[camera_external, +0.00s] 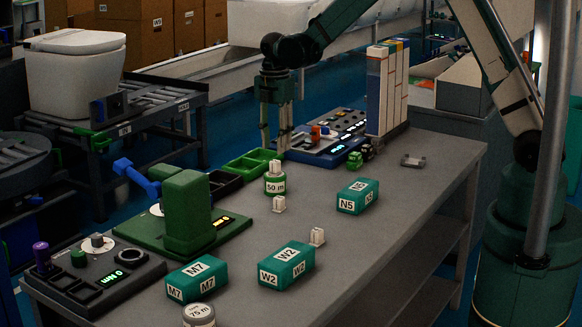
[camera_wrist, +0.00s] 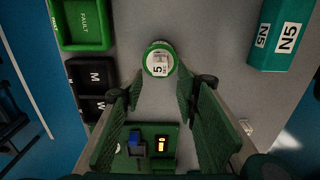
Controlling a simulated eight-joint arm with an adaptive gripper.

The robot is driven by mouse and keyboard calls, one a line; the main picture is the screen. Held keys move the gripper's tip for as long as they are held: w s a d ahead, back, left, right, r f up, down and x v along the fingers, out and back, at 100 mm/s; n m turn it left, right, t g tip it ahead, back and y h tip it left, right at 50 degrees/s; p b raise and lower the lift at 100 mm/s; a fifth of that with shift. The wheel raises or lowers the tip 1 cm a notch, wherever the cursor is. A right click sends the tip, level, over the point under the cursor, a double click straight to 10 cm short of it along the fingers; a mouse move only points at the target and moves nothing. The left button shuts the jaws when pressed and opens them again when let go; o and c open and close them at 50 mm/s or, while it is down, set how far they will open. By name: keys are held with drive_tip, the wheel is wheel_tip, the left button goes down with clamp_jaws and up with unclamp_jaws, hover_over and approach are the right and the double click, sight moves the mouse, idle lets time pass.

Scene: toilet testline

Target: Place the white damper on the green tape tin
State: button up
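The green tape tin (camera_external: 275,186), labelled 50 m, stands on the grey bench; it also shows in the wrist view (camera_wrist: 151,70). A small white damper (camera_external: 274,167) appears upright on its lid. Two similar white dampers stand on the bench, one (camera_external: 279,204) just in front of the tin and one (camera_external: 317,237) by the W2 box. My gripper (camera_external: 275,150) is raised above and behind the tin, pointing down. In the wrist view my gripper (camera_wrist: 160,88) has its fingers wide apart with nothing between them, the tin lying beyond the tips.
Teal boxes N5 (camera_external: 357,197), W2 (camera_external: 287,266) and M7 (camera_external: 198,279) sit on the bench. A tall green fixture (camera_external: 187,215) stands left, green and black trays (camera_external: 250,163) behind the tin. A 75 m tin (camera_external: 199,315) is at the front.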

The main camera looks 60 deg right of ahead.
sight(276, 162)
drive_tip(key=shift+r, duration=2.55)
drive_tip(key=s+a+r+m+t, duration=0.2)
drive_tip(key=s+a+r+m, duration=0.15)
drive_tip(key=s+r, duration=0.6)
drive_tip(key=s+a+r+m+t, duration=0.25)
drive_tip(key=s+r+m, duration=0.25)
drive_tip(key=s+r, duration=0.5)
drive_tip(key=s+a+m+t, duration=0.1)
drive_tip(key=s+m, duration=0.3)
drive_tip(key=s, duration=0.7)
drive_tip(key=s+a+f+m+t, duration=0.1)
drive_tip(key=s+a+m, duration=0.2)
drive_tip(key=s, duration=0.8)
drive_tip(key=shift+s+m+t, duration=0.35)
drive_tip(key=shift+m, duration=0.9)
